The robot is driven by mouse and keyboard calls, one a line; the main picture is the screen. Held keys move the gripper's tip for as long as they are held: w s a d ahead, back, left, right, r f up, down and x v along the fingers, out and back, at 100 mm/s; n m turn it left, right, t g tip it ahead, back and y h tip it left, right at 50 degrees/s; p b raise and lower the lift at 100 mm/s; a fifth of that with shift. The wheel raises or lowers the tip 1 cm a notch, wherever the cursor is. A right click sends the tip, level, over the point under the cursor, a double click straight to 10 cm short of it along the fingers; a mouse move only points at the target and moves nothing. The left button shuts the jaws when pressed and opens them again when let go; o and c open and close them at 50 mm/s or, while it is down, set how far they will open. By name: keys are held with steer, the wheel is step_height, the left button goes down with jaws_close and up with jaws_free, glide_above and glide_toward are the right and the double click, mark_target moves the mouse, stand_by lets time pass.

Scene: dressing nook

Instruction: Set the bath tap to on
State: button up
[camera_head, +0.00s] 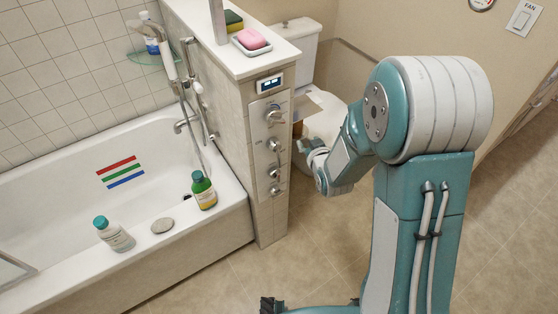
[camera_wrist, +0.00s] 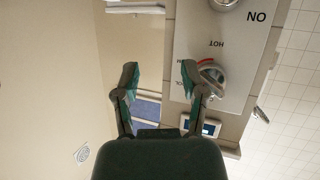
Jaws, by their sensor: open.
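A control panel (camera_head: 264,160) on the end of the tiled half wall carries several metal knobs; I cannot tell which is the bath tap. In the wrist view, which looks upside down, a knob (camera_wrist: 212,77) with a red arc and HOT lettering sits near the right finger. Another knob (camera_wrist: 224,3), cut off by the top edge, has an ON label (camera_wrist: 257,17) beside it. My gripper (camera_wrist: 160,70) is open and empty, its right finger overlapping the panel's edge in view. In the head view my gripper (camera_head: 305,148) is just right of the panel, apparently touching nothing.
A small display (camera_head: 269,84) sits above the knobs. The bathtub (camera_head: 70,210) at left has bottles (camera_head: 203,190) on its rim. A toilet (camera_head: 325,118) stands behind my gripper. Soap (camera_head: 251,38) lies on the half wall. The floor before the panel is clear.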

step_height(320, 180, down, 7)
steer(key=a+t+y, duration=0.1)
steer(key=a+y, duration=0.1)
steer(key=a, duration=0.1)
steer(key=n+t+y, duration=0.1)
steer(key=t+y, duration=0.1)
glide_toward(280, 163)
steer(key=x, duration=1.1)
jaws_close()
